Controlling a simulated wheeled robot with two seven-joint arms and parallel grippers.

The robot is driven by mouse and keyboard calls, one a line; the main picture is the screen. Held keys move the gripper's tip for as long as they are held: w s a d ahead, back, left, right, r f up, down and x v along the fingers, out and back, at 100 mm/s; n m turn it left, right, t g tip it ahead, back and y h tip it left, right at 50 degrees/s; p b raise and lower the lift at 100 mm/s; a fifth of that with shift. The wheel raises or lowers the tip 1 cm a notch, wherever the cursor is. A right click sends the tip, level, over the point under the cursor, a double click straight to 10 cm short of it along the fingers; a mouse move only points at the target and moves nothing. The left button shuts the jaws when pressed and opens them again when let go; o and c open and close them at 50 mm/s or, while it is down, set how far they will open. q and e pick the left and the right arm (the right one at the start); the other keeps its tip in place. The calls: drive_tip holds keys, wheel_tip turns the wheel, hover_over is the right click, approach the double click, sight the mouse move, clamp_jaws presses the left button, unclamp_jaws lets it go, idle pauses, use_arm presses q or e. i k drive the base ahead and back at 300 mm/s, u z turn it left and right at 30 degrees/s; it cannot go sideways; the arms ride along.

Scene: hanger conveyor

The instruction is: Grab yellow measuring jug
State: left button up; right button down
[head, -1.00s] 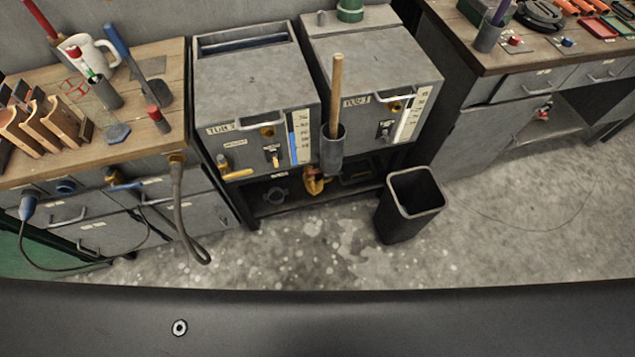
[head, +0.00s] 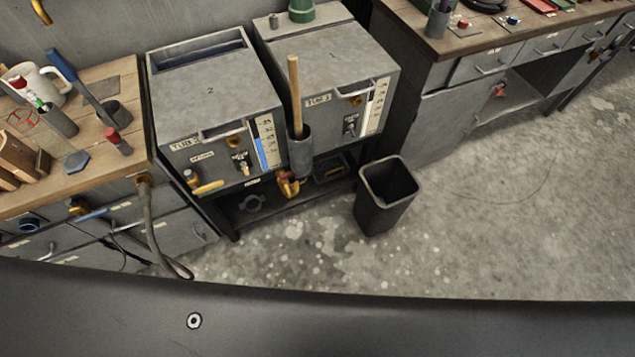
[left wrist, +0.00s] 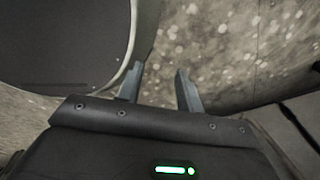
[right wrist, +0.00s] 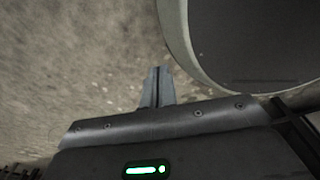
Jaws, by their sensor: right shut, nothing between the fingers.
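I cannot make out a yellow measuring jug for certain in any view. A small yellow-orange object (head: 288,184) shows in the head view, low under the two grey tanks; its shape is too small to tell. My left gripper (left wrist: 158,84) shows in the left wrist view with its two fingers apart and nothing between them, above the speckled floor. My right gripper (right wrist: 158,84) shows in the right wrist view with its fingers together, empty, also above the floor. Neither gripper is in the head view.
The left grey tank (head: 212,92) and right grey tank (head: 325,65) stand between a left workbench (head: 100,85) and a right workbench (head: 440,40). A black bin (head: 385,210) stands on the floor before them. A hose (head: 150,225) hangs at the left. Floor at the right is clear.

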sight(294, 185)
drive_tip(key=z, duration=2.3)
drive_tip(key=i, duration=2.3)
drive_tip(key=u, duration=3.2)
